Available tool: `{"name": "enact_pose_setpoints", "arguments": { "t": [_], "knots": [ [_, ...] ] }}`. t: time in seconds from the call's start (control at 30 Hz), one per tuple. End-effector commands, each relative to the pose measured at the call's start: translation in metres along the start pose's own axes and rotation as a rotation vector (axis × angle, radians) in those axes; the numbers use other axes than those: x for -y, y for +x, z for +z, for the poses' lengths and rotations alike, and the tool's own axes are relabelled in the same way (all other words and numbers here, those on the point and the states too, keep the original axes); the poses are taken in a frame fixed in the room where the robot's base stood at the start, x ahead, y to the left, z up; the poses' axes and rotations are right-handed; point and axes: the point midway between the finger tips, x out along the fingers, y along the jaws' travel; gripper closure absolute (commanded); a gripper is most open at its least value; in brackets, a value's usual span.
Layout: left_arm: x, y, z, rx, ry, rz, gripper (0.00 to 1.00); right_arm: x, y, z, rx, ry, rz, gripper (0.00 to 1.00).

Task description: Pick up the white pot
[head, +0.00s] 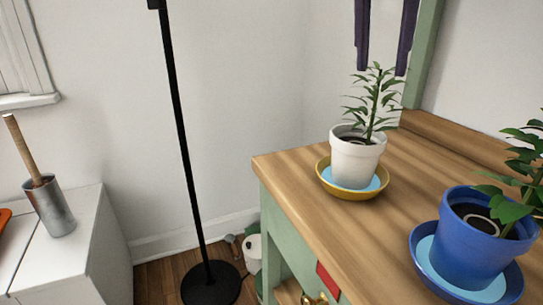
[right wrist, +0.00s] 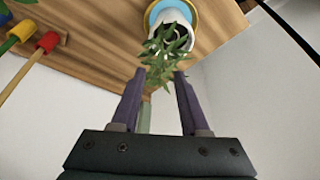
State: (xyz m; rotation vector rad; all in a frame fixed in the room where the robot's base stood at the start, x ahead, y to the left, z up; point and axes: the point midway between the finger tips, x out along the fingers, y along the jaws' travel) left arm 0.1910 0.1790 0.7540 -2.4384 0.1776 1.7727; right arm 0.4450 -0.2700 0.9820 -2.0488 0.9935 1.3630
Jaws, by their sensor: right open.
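The white pot (head: 356,160) holds a leafy green plant (head: 376,104) and stands upright on a yellow saucer (head: 325,178) with a light blue inside, near the corner of the wooden top. My right gripper (head: 381,72) hangs above it, open and pointing down, with its dark purple fingers around the plant's top leaves. In the right wrist view, the open fingers (right wrist: 159,72) have leaves between and beyond their tips, and the white pot (right wrist: 170,15) is farther off, apart from them. My left gripper is not in view.
A blue pot (head: 465,245) with a plant stands on a blue saucer at the right. A green frame post (head: 428,55) rises behind the white pot. A black floor stand (head: 183,145) and a white cabinet with a metal cup (head: 50,210) are at the left.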

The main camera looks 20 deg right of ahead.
Motion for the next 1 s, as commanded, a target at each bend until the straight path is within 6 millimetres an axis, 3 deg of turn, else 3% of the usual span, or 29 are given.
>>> {"name": "enact_pose_setpoints", "arguments": {
  "t": [0.1, 0.37, 0.6, 0.93, 1.0],
  "knots": [
    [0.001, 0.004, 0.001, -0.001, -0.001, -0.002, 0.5, -0.002, 0.02, 0.0, 0.0, 0.001, 0.009, 0.55],
    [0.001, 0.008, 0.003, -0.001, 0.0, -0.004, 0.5, -0.001, 0.047, 0.001, 0.001, 0.0, 0.004, 0.55],
    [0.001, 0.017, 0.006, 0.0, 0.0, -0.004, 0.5, -0.001, 0.085, 0.002, 0.003, 0.002, 0.005, 0.55],
    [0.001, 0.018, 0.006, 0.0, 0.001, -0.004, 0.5, 0.0, 0.093, 0.001, 0.002, -0.001, 0.002, 0.55],
    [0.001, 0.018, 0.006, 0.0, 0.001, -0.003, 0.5, 0.0, 0.093, 0.001, 0.002, 0.0, 0.002, 0.62]
  ]
}}
